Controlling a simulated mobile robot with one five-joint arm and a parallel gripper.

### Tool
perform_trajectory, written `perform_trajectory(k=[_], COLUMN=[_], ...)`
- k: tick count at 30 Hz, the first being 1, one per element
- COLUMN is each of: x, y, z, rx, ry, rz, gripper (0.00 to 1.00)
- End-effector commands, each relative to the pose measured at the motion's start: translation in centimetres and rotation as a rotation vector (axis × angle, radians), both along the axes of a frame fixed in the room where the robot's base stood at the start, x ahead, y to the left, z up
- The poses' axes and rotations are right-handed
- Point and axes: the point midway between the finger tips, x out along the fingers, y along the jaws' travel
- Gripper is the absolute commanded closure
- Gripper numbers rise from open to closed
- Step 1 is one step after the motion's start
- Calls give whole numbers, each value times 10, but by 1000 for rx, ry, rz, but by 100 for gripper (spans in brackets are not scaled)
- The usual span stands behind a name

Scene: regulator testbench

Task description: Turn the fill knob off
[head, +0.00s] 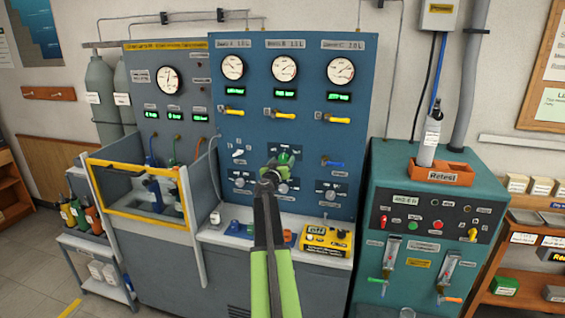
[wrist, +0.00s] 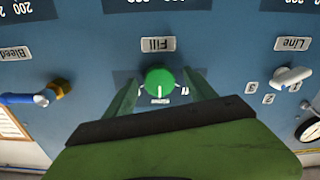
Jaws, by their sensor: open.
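The fill knob (wrist: 160,80) is round and green, on the blue panel, under a "Fill" label (wrist: 158,44) that appears upside down in the wrist view. A white mark on the knob points toward a small white label at the picture's bottom side, too small to read. My gripper (wrist: 163,77) is open, with one green finger on each side of the knob and visible gaps between them. I cannot tell how deep the fingers reach. In the head view my gripper (head: 281,162) is at the middle of the panel and largely hides the knob.
In the wrist view, a blue Bleed lever (wrist: 30,98) is left of the knob and a white Line lever (wrist: 290,77) is right. In the head view, gauges (head: 283,68) sit above, and a yellow meter (head: 327,240) stands on the ledge below.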

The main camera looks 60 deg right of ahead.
Motion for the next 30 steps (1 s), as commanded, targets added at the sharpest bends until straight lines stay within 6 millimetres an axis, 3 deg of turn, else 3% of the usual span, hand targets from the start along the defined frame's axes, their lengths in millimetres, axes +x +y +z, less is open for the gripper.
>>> perform_trajectory(k=[2, 16, 17, 30], x=[0, 1, 2, -1], y=[0, 1, -6, 0], z=[0, 0, 0, 0], rx=[0, 0, 0, -39], ry=[0, 0, 0, 123], rz=[0, 1, 1, 1], gripper=[37, 98, 97, 98])
